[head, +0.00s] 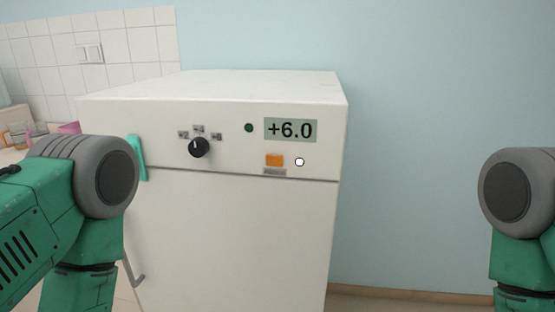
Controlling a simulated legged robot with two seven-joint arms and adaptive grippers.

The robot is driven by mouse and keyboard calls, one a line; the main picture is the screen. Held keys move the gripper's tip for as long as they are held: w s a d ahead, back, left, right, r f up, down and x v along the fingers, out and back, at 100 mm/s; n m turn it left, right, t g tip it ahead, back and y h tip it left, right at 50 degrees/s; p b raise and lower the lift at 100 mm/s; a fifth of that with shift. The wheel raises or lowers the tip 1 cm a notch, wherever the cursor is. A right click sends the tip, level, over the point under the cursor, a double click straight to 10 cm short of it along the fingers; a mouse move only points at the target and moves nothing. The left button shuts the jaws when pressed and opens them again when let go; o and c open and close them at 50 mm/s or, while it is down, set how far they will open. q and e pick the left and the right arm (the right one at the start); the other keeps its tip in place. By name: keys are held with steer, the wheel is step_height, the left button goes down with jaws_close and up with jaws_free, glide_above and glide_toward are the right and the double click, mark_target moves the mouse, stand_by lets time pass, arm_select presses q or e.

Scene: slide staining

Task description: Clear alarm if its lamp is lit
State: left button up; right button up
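A white cabinet (235,235) with a control panel stands ahead of me. Its display (290,130) reads +6.0. A small dark green round lamp (249,128) left of the display looks unlit. A black knob (199,148) points nearly straight up among several small labels. Parts of both my arms show at the sides, but neither gripper is in view.
A teal piece (138,158) shows at the cabinet's left edge, and a grey hooked bar (134,273) lower down. Pink and glass items (18,135) stand on a counter at far left. Open space lies right of the cabinet before the blue wall (430,110).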

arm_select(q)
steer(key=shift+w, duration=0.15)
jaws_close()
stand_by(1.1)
